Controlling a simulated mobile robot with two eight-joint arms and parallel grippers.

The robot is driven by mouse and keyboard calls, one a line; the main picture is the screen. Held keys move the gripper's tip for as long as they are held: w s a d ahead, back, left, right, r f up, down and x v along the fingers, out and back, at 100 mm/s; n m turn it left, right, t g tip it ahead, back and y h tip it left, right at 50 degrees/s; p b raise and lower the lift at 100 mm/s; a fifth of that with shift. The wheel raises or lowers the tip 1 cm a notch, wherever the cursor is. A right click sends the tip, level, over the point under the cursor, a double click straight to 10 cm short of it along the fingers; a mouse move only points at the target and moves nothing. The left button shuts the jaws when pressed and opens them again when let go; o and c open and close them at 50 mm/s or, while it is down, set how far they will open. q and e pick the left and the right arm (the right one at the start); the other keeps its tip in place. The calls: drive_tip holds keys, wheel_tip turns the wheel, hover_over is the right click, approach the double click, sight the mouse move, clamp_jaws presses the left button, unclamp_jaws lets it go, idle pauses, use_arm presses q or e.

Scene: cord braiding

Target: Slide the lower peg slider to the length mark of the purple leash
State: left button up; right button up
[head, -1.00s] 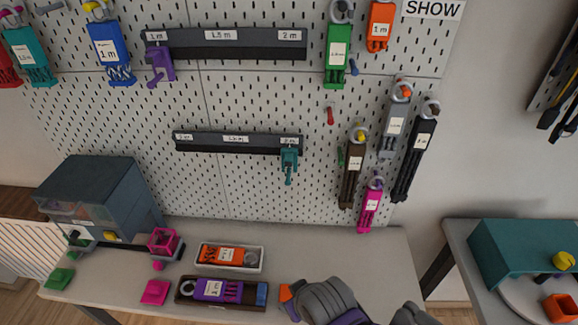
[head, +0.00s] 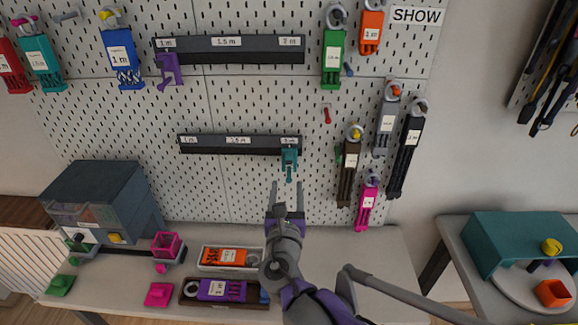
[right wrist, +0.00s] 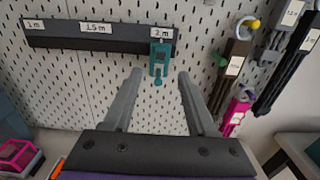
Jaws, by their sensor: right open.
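The lower peg slider is a teal piece (head: 289,160) on the lower dark rail (head: 225,150), at its right end by the 2 m label. It also shows in the right wrist view (right wrist: 159,62), ahead of the fingers. My right gripper (head: 286,186) is open and empty, pointing up, a little below the slider and apart from it. The purple leash (head: 212,289) lies in the dark tray (head: 262,305) at the front of the bench; its label is too small to read. My left gripper is not in view.
The upper rail (head: 230,57) carries a purple slider (head: 169,70) at its 1 m end. Leashes hang on the pegboard to the right, including a brown one (head: 347,185) and a pink one (head: 367,212). A white tray (head: 203,264) holds an orange leash.

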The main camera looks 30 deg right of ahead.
sight(289, 162)
drive_tip(key=x, duration=1)
drive_tip(key=shift+w+d, duration=0.25)
drive_tip(key=shift+d, duration=0.05)
clamp_jaws()
idle(1.0)
